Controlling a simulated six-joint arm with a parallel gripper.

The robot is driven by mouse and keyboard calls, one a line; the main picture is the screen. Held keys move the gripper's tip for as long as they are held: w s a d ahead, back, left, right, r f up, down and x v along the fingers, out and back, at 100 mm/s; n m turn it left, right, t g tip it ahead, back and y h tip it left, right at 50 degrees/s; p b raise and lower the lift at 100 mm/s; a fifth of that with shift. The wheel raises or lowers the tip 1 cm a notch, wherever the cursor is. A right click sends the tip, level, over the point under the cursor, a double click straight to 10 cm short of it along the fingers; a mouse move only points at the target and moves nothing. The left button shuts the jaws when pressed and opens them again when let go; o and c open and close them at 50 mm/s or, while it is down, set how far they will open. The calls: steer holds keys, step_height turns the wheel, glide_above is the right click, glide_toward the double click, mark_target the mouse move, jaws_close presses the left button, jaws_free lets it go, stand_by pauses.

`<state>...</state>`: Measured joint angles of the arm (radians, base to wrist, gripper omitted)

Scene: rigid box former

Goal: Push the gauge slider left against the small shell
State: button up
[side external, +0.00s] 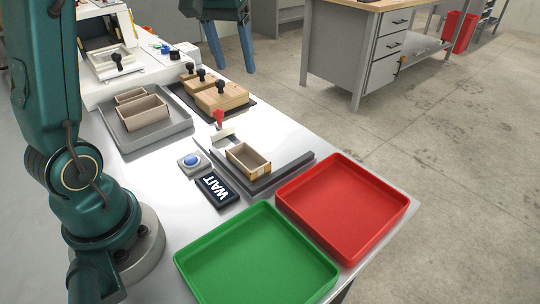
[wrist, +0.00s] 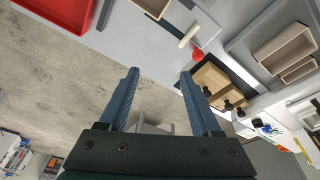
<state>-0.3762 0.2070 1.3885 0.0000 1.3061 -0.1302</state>
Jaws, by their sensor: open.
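The small shell (side external: 248,160), an open tan box, sits on the grey gauge (side external: 285,174) in the side external view. It also shows at the top edge of the wrist view (wrist: 150,7), partly cut off. The gauge slider, a pale bar (side external: 222,135) with a red knob (side external: 218,117), stands behind and left of the shell, apart from it. In the wrist view the bar (wrist: 188,36) and red knob (wrist: 197,54) lie beyond my fingertips. My gripper (side external: 233,69) is open and empty, raised behind the work, with blue fingers spread in the wrist view (wrist: 159,72).
A green tray (side external: 255,255) and red tray (side external: 345,205) stand in front. A WAIT sign (side external: 216,188) and blue button (side external: 190,160) sit left of the gauge. A grey tray (side external: 165,138) with two shells and knobbed wooden blocks (side external: 222,97) lie behind.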

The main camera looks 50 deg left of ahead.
steer(key=w+a+f+n+g, duration=0.2)
steer(key=a+f, duration=0.4)
steer(key=a, duration=0.2)
steer(key=n+h, duration=0.1)
glide_above(218, 109)
steer(key=shift+g, duration=0.3)
step_height(218, 109, down, 4)
steer(key=shift+d+f, duration=0.15)
steer(key=shift+f, duration=2.65)
jaws_close()
